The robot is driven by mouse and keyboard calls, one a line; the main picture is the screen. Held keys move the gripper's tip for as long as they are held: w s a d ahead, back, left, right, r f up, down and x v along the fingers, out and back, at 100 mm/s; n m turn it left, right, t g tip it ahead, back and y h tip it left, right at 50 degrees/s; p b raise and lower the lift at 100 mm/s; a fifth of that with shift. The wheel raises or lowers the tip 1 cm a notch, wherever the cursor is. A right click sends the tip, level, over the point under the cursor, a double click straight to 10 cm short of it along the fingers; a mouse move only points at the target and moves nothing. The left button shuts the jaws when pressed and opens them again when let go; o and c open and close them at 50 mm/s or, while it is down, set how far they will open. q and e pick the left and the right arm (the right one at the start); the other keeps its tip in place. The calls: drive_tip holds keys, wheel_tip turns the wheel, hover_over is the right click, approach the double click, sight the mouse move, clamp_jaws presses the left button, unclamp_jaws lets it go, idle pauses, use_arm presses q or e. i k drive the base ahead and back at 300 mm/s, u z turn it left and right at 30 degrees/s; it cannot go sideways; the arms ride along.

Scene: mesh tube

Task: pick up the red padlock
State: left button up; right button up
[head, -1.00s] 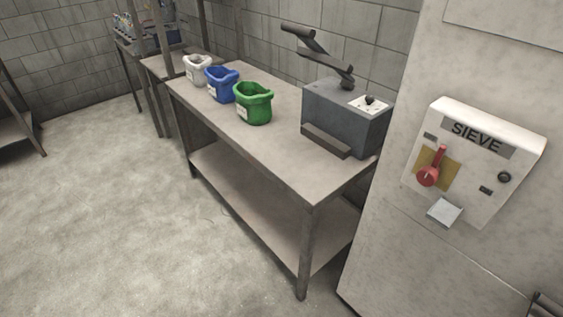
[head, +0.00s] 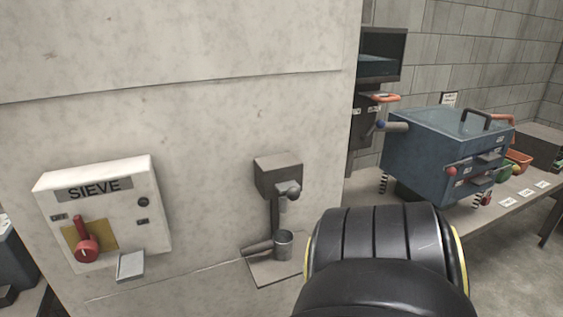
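I cannot make out a red padlock for certain in the head view. Several small red items show on and around the blue-grey machine (head: 440,145) at the right, including a round red one (head: 451,171) on its front, too small to identify. A red rotary handle (head: 86,246) sits on a yellow plate on the white SIEVE box (head: 105,205) at the left. Neither of my grippers is in view. A black arm link of mine fills the lower middle right and hides what is behind it.
A large pale cabinet wall (head: 190,110) takes up the left and middle. A grey bracket with a small metal cup (head: 283,243) sticks out from it. A bench (head: 497,212) with white labels and a dark monitor (head: 383,55) stand at the right. Open floor shows at lower right.

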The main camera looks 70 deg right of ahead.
sight(486, 201)
drive_tip(key=z, duration=4.25)
drive_tip(key=k, duration=1.15)
drive_tip(key=z, duration=0.75)
drive_tip(key=i, duration=2.9)
drive_tip(key=u, duration=1.1)
drive_tip(key=i, duration=1.3)
drive_tip(key=u, duration=1.35)
